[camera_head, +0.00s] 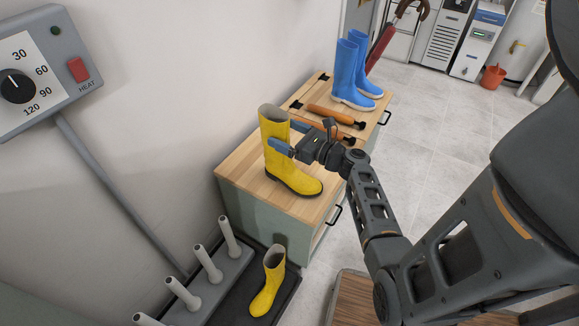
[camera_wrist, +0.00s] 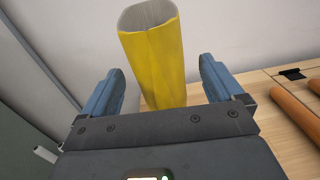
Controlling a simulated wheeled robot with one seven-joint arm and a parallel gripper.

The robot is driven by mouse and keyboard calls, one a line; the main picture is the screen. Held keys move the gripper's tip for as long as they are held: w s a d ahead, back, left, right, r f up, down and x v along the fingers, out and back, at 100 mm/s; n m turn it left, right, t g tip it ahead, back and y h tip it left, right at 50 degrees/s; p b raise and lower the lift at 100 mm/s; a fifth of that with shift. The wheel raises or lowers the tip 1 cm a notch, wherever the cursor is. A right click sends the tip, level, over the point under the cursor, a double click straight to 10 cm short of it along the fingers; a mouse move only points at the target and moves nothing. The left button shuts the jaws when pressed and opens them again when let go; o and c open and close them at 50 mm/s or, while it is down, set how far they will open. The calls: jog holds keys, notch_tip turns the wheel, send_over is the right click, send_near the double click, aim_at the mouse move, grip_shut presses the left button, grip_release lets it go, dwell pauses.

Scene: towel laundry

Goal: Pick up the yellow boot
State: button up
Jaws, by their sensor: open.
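A tall yellow boot (camera_head: 279,155) stands upright on the wooden top of the cabinet, its toe pointing right and toward the camera. My gripper (camera_head: 279,136) is at its shaft, with blue fingers. In the wrist view, the open fingers (camera_wrist: 158,85) lie left and right of the boot's shaft (camera_wrist: 155,62), with gaps showing on both sides. The lower boot is hidden there by my gripper's body. A second yellow boot (camera_head: 268,284) stands on the dark tray low down by the pegged rack.
The cabinet top (camera_head: 243,168) also holds blue boots (camera_head: 357,72) and orange-brown rolls (camera_head: 331,115) behind my gripper. A grey rack with white pegs (camera_head: 208,264) stands low at the wall. A heater control box (camera_head: 45,68) is on the wall. Floor (camera_head: 440,140) right of the cabinet is clear.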

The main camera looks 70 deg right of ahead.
jog(key=shift+x, duration=1.5)
grip_shut()
